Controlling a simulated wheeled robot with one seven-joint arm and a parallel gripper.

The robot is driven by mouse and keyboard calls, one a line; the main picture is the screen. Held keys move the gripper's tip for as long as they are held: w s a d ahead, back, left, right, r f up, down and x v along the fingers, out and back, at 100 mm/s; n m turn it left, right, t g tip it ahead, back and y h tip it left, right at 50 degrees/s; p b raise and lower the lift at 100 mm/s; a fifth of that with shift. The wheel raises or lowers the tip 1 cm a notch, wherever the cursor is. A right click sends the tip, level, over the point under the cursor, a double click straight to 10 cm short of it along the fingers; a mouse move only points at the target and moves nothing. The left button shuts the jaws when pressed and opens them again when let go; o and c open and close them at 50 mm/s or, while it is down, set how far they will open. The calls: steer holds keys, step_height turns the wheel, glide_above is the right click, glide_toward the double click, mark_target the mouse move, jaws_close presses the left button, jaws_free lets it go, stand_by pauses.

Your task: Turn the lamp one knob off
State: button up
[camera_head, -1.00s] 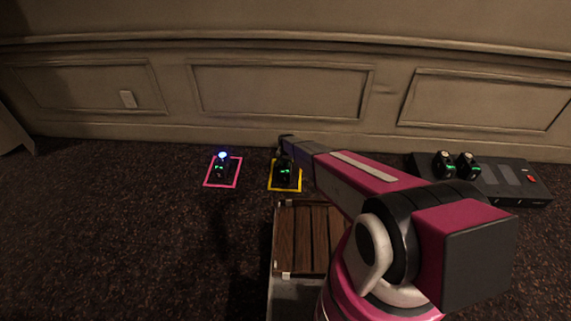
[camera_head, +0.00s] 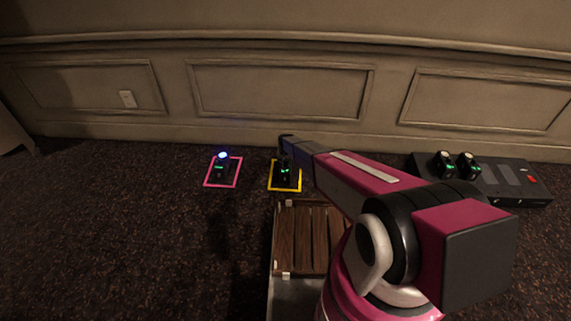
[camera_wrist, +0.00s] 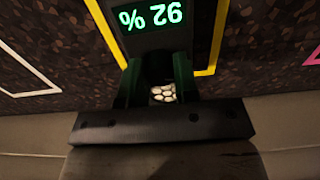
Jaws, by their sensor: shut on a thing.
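A small black lamp unit (camera_head: 285,172) with a green display stands inside a yellow square outline in the head view. The knob itself is mostly hidden between the fingers. In the head view my gripper (camera_head: 285,146) is at the top of the unit. Which unit is lamp one, I cannot tell.
To the left, another unit with a glowing blue-white light (camera_head: 223,156) stands in a pink outline (camera_head: 208,184). A black console (camera_head: 512,177) with two knob-like units stands at right. A panelled wall (camera_head: 280,90) runs close behind. The dark speckled surface at left is clear.

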mark_target(286, 163)
steer(key=o, duration=0.9)
step_height(286, 163, up, 11)
steer(key=shift+f, duration=0.1)
